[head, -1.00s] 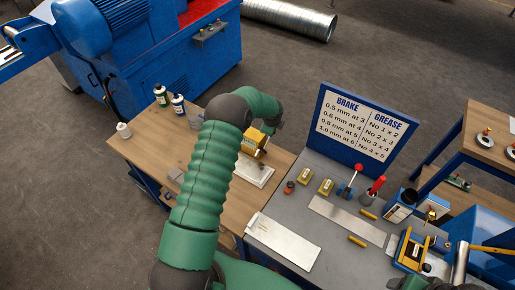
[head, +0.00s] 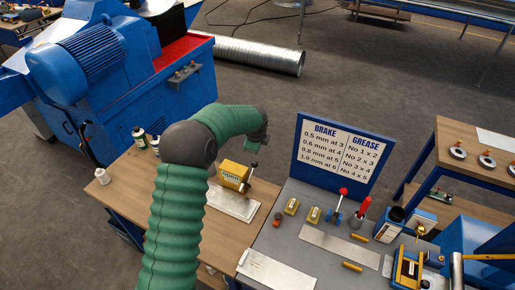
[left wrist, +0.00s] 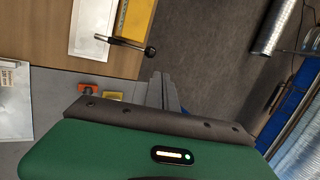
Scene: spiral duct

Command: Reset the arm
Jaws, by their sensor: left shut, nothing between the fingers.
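My left arm rises from the bottom of the head view, bends at a dark elbow, and its forearm reaches right over the wooden bench (head: 133,188). In the left wrist view the left gripper's fingers (left wrist: 162,90) are together, with nothing between them. In the head view the wrist end (head: 262,138) hangs above and beyond a yellow device (head: 233,175); the fingers are not clear there. The device's black-knobbed lever (left wrist: 128,44) shows just beyond the fingers in the wrist view, apparently apart from them. My right gripper cannot be made out.
A grey worktop (head: 285,238) holds small yellow blocks, a red-knobbed lever (head: 338,205) and metal sheets. A sign board (head: 336,150) stands at its back. A blue machine (head: 100,80) is behind left. A spiral duct (head: 260,55) lies on the otherwise open floor.

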